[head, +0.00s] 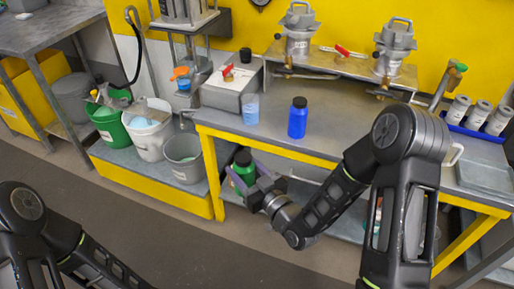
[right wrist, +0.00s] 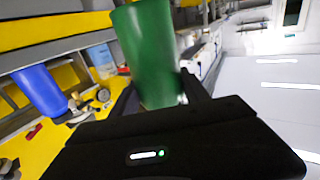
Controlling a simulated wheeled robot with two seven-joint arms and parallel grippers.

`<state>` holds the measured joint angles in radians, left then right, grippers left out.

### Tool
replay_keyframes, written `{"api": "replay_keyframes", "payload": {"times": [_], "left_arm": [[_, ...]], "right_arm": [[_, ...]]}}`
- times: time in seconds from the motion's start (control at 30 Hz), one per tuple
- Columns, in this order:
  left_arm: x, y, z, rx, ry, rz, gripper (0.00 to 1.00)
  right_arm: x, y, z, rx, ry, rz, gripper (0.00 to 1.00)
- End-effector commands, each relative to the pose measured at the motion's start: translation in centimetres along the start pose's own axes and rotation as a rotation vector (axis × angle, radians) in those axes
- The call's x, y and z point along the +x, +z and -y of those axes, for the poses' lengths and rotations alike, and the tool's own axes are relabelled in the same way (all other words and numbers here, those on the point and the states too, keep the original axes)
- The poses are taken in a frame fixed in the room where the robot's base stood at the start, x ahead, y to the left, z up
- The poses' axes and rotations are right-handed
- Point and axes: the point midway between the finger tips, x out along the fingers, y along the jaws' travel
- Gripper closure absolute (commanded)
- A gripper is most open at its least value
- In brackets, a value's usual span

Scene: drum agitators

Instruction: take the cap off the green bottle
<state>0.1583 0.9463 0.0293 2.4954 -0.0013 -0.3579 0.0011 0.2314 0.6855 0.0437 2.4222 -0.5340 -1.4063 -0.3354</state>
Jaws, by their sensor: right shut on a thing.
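The green bottle (head: 244,174) shows in the head view with a dark cap (head: 243,157) on its top. It is in front of the table's yellow edge, lower than the tabletop. My right gripper (head: 246,182) is shut on the green bottle's body, with fingers on both sides. In the right wrist view the bottle (right wrist: 148,50) fills the space between the fingers (right wrist: 160,97), and its cap cannot be made out there. My left arm enters at the lower left of the head view, but its gripper is outside the picture.
A blue bottle (head: 298,118) with a dark cap and a clear blue-tinted cup (head: 251,109) stand on the table (head: 272,139). Metal drum agitators stand on a raised shelf behind. Green, white and grey buckets (head: 183,157) stand on the low platform at left. The floor ahead is clear.

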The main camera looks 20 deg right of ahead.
Motion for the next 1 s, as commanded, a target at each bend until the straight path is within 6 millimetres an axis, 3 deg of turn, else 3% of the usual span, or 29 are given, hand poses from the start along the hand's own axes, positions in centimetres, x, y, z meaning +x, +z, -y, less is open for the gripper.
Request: {"api": "replay_keyframes", "payload": {"times": [0.2,0.4,0.77,1.0], "left_arm": [[0.0,0.0,0.0,0.000,0.000,0.000,0.64],[0.0,0.0,0.0,0.000,0.000,0.000,0.64],[0.0,0.0,0.0,0.000,0.000,0.000,0.63],[0.2,-1.6,-0.6,0.092,0.007,-0.002,0.43]], "right_arm": [[-1.3,2.1,5.6,0.001,-0.212,0.000,1.00],[-2.0,3.0,8.4,-0.001,-0.321,-0.002,1.00],[-2.2,3.3,8.9,-0.001,-0.343,0.000,1.00],[-2.2,3.2,8.9,-0.001,-0.342,-0.001,1.00]]}}
